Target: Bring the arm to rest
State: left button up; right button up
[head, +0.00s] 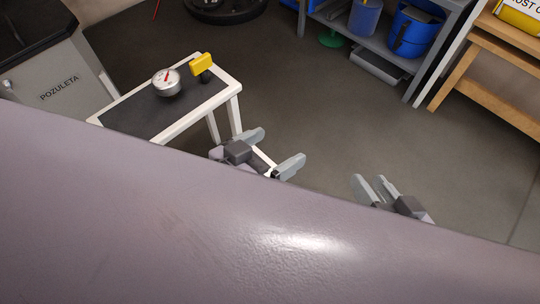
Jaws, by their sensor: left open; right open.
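My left gripper (273,153) is near the middle of the head view, in front of the small table's right end. Its two grey fingers are spread apart with nothing between them. My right gripper (370,187) is further right, over bare floor. Its fingers are parted and hold nothing. Both grippers are apart from the things around them. A large smooth purple-grey surface fills the lower half of the view and hides most of both arms.
A white-framed table (221,95) with a dark top carries a round gauge (167,83) and a yellow-handled part (201,64). A grey cabinet (60,85) stands left. A shelf with blue buckets (413,32) and a wooden rack (480,50) stand back right. Floor between is clear.

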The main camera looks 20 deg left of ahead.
pick_arm(q)
jog(key=shift+s+d+f+n+g, duration=0.1)
jog(key=shift+s+f+n+g, duration=0.2)
jog(key=shift+s+f+n, duration=0.35)
jog(key=shift+r, duration=0.15)
jog(key=s+a+r+y+p, duration=0.1)
jog(key=a+r+p, duration=0.2)
jog(key=p, duration=0.7)
jog(key=s+a+r+g+y+p, duration=0.1)
jog(key=s+a+r+y+p, duration=0.1)
jog(key=a+r+p, duration=0.2)
jog(key=s+a+r+y+p, duration=0.2)
jog(key=r+p, duration=0.6)
jog(key=p, duration=0.9)
jog(key=shift+a+r+p, duration=0.25)
jog(key=shift+a+p, duration=0.15)
jog(key=shift+a, duration=0.5)
pick_arm(e)
jog(key=s+d+r+h, duration=0.2)
jog(key=d+r, duration=0.3)
jog(key=r, duration=0.2)
jog(key=s+d+r+g+h, duration=0.1)
jog(key=s+d+r+h, duration=0.1)
jog(key=d+r, duration=0.3)
notch_tip(320, 180, up, 4)
jog(key=shift+s+d+f+h, duration=0.25)
jog(key=shift+s+d+h, duration=0.15)
jog(key=shift+h, duration=0.2)
